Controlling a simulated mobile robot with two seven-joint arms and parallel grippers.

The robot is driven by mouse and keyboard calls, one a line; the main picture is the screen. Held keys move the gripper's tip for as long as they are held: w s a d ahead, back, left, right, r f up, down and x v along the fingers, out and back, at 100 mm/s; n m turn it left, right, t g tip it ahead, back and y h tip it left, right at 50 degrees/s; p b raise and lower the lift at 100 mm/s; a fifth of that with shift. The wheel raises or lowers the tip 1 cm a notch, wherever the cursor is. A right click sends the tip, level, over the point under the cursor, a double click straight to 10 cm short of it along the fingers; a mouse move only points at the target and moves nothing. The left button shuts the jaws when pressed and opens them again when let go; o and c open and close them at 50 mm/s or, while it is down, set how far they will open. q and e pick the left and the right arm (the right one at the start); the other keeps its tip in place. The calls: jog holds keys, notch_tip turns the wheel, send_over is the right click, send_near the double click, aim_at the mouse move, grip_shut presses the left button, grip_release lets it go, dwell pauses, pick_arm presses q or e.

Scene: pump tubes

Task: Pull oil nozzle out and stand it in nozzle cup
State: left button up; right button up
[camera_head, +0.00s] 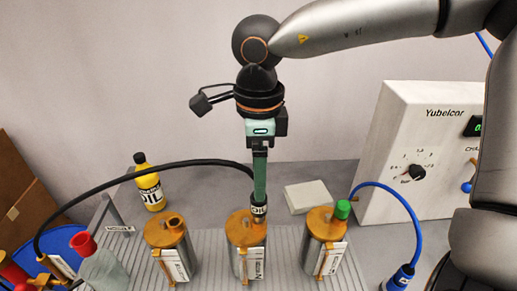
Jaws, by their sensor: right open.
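The oil nozzle (259,211), a dark piece with a white OIL label, stands upright in the top opening of the middle canister (244,262). A black hose (150,170) arcs from it to the left. My right gripper (259,197) points straight down right above the nozzle, its jaws open. Its narrow fingers hide part of the nozzle top, and I cannot tell whether they touch it. My left gripper is not in view. I cannot make out with certainty which thing is the nozzle cup.
Metal canisters with orange tops stand to the left (172,258) and right (326,252), the right one green-capped. A yellow oil bottle (149,186) stands behind. A white Yubelcor box (410,135) is at right. A blue hose (400,200) and red-capped bottle (102,268) flank the canisters.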

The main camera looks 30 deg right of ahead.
notch_tip(320, 180, down, 7)
jog(key=shift+f, duration=0.1)
dwell(0.4)
grip_shut()
jog(key=c, duration=0.7)
grip_release()
grip_shut()
jog(key=shift+r, duration=0.7)
jog(key=shift+r, duration=0.15)
jog(key=shift+r+p, duration=1.05)
jog(key=shift+r, duration=0.75)
